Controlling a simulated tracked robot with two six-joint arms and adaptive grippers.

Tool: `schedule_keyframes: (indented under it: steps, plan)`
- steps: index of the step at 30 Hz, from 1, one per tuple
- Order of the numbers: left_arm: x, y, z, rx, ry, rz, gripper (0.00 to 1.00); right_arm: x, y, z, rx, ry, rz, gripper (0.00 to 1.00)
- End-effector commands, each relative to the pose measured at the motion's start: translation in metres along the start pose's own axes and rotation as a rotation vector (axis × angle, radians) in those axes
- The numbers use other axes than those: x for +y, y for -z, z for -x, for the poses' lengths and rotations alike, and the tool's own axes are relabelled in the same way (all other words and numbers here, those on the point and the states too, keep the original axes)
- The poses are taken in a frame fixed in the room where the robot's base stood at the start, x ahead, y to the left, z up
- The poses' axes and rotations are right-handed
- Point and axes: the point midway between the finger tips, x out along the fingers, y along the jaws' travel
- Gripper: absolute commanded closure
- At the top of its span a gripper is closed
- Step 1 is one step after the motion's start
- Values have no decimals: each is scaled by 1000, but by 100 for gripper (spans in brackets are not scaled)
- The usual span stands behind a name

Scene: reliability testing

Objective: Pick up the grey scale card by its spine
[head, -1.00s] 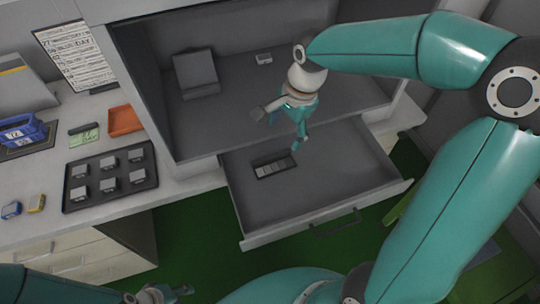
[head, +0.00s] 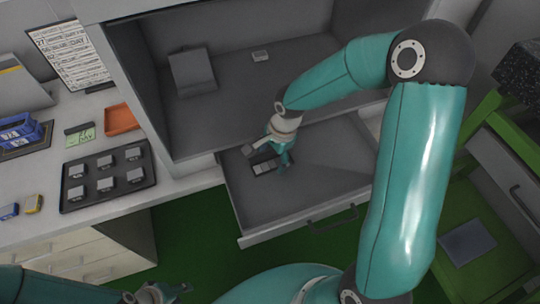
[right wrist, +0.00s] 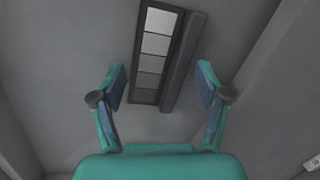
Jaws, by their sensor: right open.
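The grey scale card (head: 262,168) lies in the open drawer, partly covered by my right gripper. In the right wrist view, the card (right wrist: 153,57) has a row of patches from white to dark grey in a dark frame, with a raised dark spine (right wrist: 184,62) along its right side. My right gripper (head: 266,160) is open above the card.
The drawer (head: 290,223) sticks out below a grey cabinet recess (head: 220,125), whose edge is close to my right gripper. Inside the recess are a dark block (head: 192,72) and a small light item (head: 260,56). A black tray (head: 108,195) with several grey pieces is on the left counter.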

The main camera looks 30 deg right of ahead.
Motion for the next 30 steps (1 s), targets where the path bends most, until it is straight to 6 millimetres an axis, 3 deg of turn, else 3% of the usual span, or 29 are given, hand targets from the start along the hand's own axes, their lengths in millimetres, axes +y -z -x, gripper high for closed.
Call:
schedule_keyframes:
  steps: [8,21,30]
  plan:
    - [0,0,0,0,0,0,60,0,0,-4,0,1,0,25]
    - [0,0,0,0,0,0,60,1,-1,-5,-1,-4,1,98]
    - [0,0,0,0,0,0,60,2,-1,-6,-2,-9,1,100]
